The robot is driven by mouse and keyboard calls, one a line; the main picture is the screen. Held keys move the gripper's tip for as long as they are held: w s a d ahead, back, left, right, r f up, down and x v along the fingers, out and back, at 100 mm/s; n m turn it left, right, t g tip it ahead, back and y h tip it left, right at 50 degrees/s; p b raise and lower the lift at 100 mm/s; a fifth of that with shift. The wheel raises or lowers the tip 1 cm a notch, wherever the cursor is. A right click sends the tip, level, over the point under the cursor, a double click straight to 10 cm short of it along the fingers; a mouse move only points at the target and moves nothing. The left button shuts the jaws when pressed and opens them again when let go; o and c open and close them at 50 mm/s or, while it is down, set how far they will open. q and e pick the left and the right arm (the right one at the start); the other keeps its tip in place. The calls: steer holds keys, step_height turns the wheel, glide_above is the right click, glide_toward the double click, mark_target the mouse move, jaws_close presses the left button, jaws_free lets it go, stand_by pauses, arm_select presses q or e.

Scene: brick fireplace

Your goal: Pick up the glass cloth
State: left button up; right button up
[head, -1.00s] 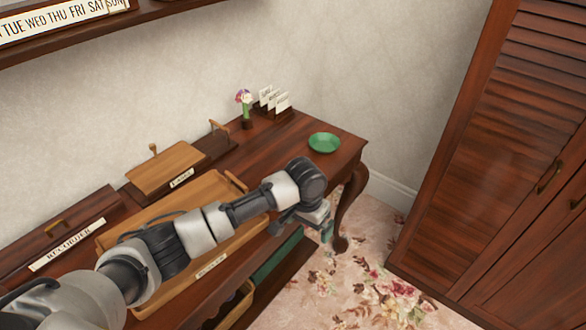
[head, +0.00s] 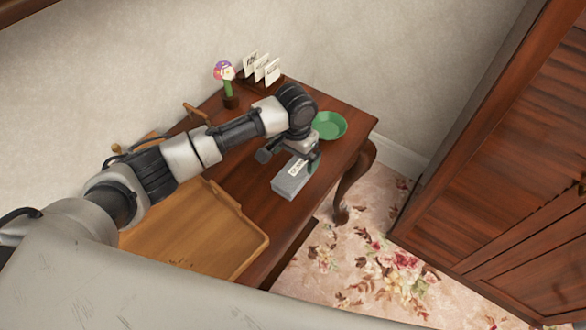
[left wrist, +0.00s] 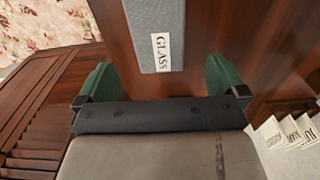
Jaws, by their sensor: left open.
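The glass cloth is a grey folded block (head: 289,183) with a white label. It lies on the wooden table near its front edge, partly covered by my left gripper in the head view. In the left wrist view the cloth (left wrist: 152,22) shows the word GLASS and runs off the top edge. My left gripper (head: 290,159) is over the far end of the cloth. In the left wrist view its green fingers (left wrist: 160,82) are spread wide with nothing between them, and the cloth is beyond them. My right gripper does not show.
A green dish (head: 329,125) stands just right of my left gripper. A flower in a small vase (head: 229,88) and a card rack (head: 266,68) are at the back. A wooden tray (head: 190,232) lies left of the cloth. Louvred doors (head: 500,170) stand at the right.

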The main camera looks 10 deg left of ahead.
mark_target(294, 173)
arm_select(q)
steer(key=shift+s+d+f, duration=0.1)
steer(key=shift+s+f, duration=0.05)
steer(key=shift+f, duration=1.1)
steer(key=f, duration=0.3)
steer(key=shift+s+f+p, duration=0.25)
steer(key=shift+f+p, duration=0.05)
steer(key=shift+p, duration=0.1)
steer(key=shift+f, duration=0.6)
steer(key=shift+c, duration=0.6)
steer(key=c, duration=0.8)
steer(key=shift+c, duration=0.2)
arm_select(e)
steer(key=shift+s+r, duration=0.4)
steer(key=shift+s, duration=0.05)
arm_select(q)
steer(key=shift+r, duration=0.1)
